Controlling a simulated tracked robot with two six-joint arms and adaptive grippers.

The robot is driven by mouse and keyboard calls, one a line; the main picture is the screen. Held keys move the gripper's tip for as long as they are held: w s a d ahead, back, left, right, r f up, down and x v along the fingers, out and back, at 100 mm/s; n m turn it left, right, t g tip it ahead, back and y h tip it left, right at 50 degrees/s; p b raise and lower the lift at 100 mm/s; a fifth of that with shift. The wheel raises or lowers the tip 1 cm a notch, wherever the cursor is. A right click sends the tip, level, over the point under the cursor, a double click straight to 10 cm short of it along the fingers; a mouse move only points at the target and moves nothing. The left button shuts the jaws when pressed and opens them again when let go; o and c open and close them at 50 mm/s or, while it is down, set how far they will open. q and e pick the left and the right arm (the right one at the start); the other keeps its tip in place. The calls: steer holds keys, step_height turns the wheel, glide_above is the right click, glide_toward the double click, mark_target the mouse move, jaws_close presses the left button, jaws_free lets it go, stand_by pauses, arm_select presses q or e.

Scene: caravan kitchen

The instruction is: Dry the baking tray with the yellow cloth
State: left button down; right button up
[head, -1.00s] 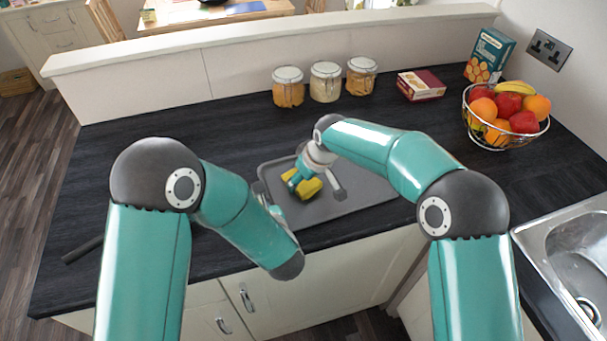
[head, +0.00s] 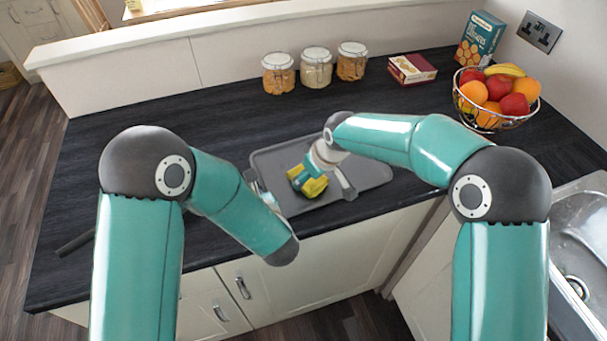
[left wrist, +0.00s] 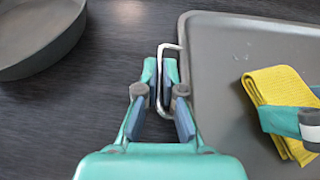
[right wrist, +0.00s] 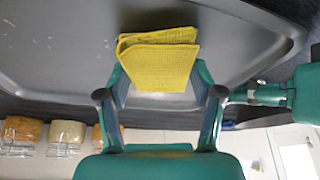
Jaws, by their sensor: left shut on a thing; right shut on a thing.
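The grey baking tray (head: 362,177) lies flat on the dark worktop. My left gripper (left wrist: 166,78) is shut on the wire handle (left wrist: 160,52) at the tray's left edge; in the head view my left arm partly hides this. My right gripper (right wrist: 158,85) is shut on the folded yellow cloth (right wrist: 160,62), which also shows in the head view (head: 314,187). The cloth is over the tray's left-middle part and appears to touch its surface. Small pale marks show on the tray in the left wrist view (left wrist: 249,50).
Several jars (head: 316,68), a red box (head: 412,69) and a fruit basket (head: 496,118) stand behind. The sink (head: 582,240) is at right.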

mark_target(330, 183)
steer(key=shift+w+d+f, duration=0.1)
steer(key=shift+w+d, duration=0.05)
steer(key=shift+d, duration=1.15)
steer(key=shift+w+d+f, duration=0.1)
steer(key=shift+d, duration=1.15)
steer(key=shift+w+d+r, duration=0.15)
steer(key=shift+w+d, duration=0.95)
steer(key=shift+w, duration=0.2)
steer(key=shift+w+d+r, duration=0.1)
steer(key=shift+w+d, duration=0.95)
steer(key=shift+w, duration=0.2)
steer(key=shift+w+a, duration=0.4)
steer(key=shift+w, duration=0.35)
steer(key=shift+w+a, duration=0.35)
steer(key=shift+w, duration=0.35)
steer(key=shift+w+a, duration=0.4)
steer(key=shift+w, duration=0.35)
steer(key=shift+s+a+f, duration=0.1)
steer(key=shift+s+a, duration=0.05)
steer(key=shift+a, duration=0.95)
steer(key=shift+s+a+f, duration=0.1)
steer(key=shift+s+a, duration=0.05)
steer(key=shift+a, duration=1)
steer(key=shift+s+a, duration=0.15)
steer(key=shift+a, duration=0.95)
steer(key=shift+s+a+r, duration=0.15)
steer(key=shift+s+a, duration=2.1)
steer(key=shift+s, duration=0.25)
steer(key=shift+s+d, duration=0.1)
steer(key=shift+s, duration=0.05)
